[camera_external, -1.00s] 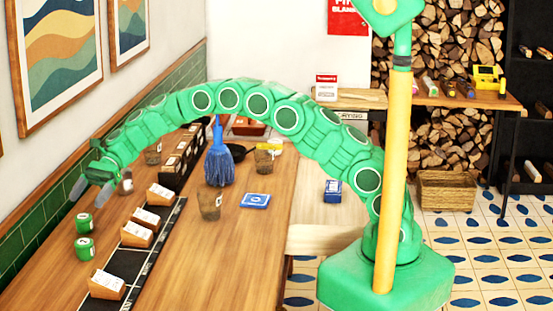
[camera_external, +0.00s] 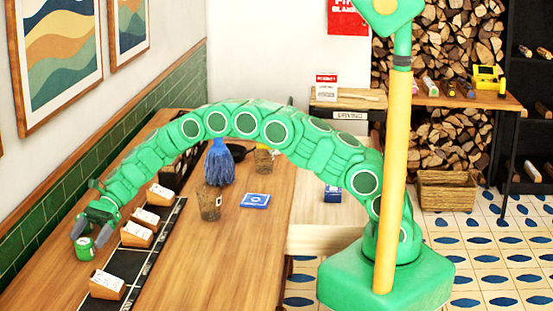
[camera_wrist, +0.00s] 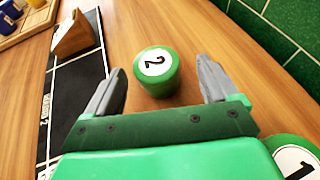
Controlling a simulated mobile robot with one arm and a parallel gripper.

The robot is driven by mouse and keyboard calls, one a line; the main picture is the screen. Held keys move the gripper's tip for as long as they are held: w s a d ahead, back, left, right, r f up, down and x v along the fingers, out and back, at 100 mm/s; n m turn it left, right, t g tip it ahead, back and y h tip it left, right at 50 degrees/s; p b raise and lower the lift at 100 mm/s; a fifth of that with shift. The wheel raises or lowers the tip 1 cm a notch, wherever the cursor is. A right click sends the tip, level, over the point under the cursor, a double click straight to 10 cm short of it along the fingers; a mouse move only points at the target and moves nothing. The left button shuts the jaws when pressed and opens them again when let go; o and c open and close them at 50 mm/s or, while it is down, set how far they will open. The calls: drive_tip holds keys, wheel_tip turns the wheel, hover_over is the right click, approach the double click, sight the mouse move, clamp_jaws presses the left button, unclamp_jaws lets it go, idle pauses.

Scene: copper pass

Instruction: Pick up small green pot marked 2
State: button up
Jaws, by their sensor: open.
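The small green pot marked 2 (camera_wrist: 157,72) stands upright on the wooden counter, its white lid label showing a 2. In the wrist view it sits between and slightly beyond the tips of my gripper (camera_wrist: 162,77). My gripper is open, with one grey finger on each side and gaps to the pot. In the external view the pot (camera_external: 85,248) is just below the fingers of my gripper (camera_external: 90,230). I cannot tell the exact height of the fingertips over it.
A second green pot marked 1 (camera_wrist: 295,155) is partly visible at the lower right of the wrist view, near the green tiled wall (camera_wrist: 285,35). A black strip (camera_wrist: 75,95) with wooden card holders (camera_external: 107,284) runs alongside. A blue brush (camera_external: 219,165) stands further back.

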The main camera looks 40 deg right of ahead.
sight(85, 240)
drive_tip(key=x, duration=0.4)
drive_tip(key=shift+s+a, duration=0.3)
drive_tip(key=shift+s, duration=0.1)
drive_tip(key=shift+c, duration=0.3)
drive_tip(key=c, duration=1.1)
drive_tip(key=shift+r, duration=0.1)
